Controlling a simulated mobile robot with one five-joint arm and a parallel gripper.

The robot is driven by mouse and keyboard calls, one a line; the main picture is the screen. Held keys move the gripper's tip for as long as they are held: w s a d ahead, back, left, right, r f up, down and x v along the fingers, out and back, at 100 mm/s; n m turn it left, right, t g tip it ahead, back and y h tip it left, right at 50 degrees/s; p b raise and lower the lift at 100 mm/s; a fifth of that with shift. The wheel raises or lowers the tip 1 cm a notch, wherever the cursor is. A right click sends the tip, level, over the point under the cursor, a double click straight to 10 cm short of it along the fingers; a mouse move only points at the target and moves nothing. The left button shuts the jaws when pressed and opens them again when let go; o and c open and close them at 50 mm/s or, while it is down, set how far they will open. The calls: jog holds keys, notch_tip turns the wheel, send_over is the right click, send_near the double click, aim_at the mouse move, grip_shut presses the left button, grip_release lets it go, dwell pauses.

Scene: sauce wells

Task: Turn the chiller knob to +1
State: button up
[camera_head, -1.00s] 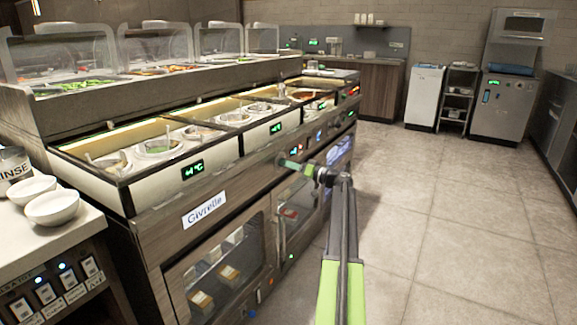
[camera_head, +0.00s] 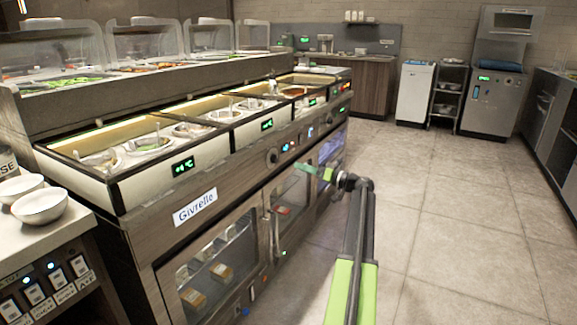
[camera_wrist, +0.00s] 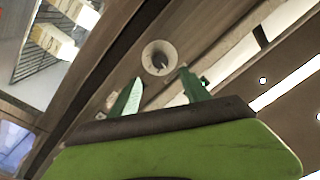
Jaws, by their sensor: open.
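The chiller knob (camera_head: 272,156) is a dark round knob on the wooden front panel of the chiller counter, right of the "Givrelle" label (camera_head: 195,207). In the wrist view the knob (camera_wrist: 158,60) shows as a dark pointer on a pale round plate, just beyond the fingertips. My gripper (camera_head: 300,168) has green fingers and sits to the right of the knob in the head view, apart from it. In the wrist view my gripper (camera_wrist: 159,78) is open and empty, its fingers pointing toward the knob. The chiller display (camera_head: 183,166) reads about +4 °C in green.
Glass-fronted doors (camera_head: 215,265) with a vertical handle (camera_head: 276,232) lie below the panel. Sauce wells (camera_head: 148,143) line the top. White bowls (camera_head: 40,206) stand at left. The tiled floor (camera_head: 450,235) at right is clear.

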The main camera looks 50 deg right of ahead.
jog(key=v, duration=0.6)
jog(key=shift+s, duration=0.25)
